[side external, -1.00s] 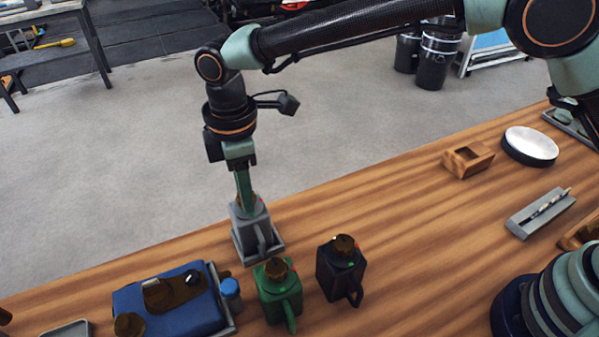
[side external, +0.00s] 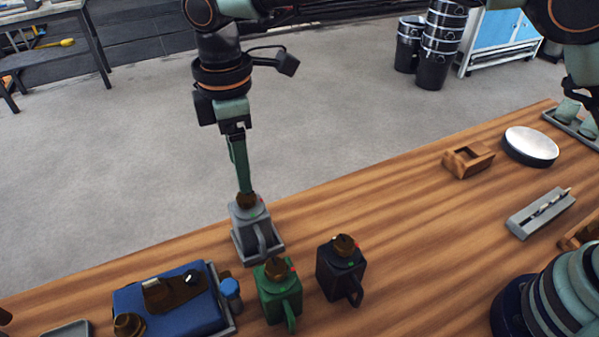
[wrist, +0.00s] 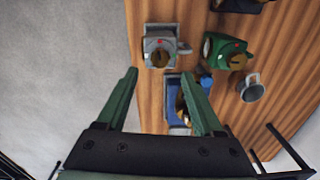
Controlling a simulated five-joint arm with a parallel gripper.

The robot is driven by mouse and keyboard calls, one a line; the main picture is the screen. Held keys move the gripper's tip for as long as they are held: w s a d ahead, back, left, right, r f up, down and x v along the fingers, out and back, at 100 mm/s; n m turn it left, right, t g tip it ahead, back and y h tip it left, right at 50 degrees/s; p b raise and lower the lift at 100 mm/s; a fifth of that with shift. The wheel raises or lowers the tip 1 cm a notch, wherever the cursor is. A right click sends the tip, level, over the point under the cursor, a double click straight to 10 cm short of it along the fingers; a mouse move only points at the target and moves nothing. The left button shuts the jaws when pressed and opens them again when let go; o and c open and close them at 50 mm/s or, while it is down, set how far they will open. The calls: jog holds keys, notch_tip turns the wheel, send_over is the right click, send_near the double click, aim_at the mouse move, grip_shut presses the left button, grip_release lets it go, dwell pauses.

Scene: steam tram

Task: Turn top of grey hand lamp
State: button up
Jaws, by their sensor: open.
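The grey hand lamp (side external: 242,225) stands upright on a grey square tray at the table's far edge. Its brown top knob (side external: 247,201) shows just below my gripper (side external: 244,190). In the wrist view the grey lamp (wrist: 151,45) with its brown top (wrist: 160,58) lies beyond my gripper (wrist: 159,74), whose two green fingers are spread with nothing between them that they hold. The fingers point down and seem just above the knob; the side view does not show a clear gap.
A green lamp (side external: 278,297) and a black lamp (side external: 340,272) stand close in front. A blue case (side external: 185,315) and a blue-capped bottle (side external: 231,292) are at the left. The table is clear to the right, up to a wooden block (side external: 468,160) and a white round dish (side external: 531,143).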

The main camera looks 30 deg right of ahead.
aim_at(246, 196)
notch_tip(246, 196, up, 6)
dwell(0.5)
notch_tip(246, 196, down, 12)
jog(key=m, duration=1.8)
jog(key=shift+d, duration=0.1)
grip_shut()
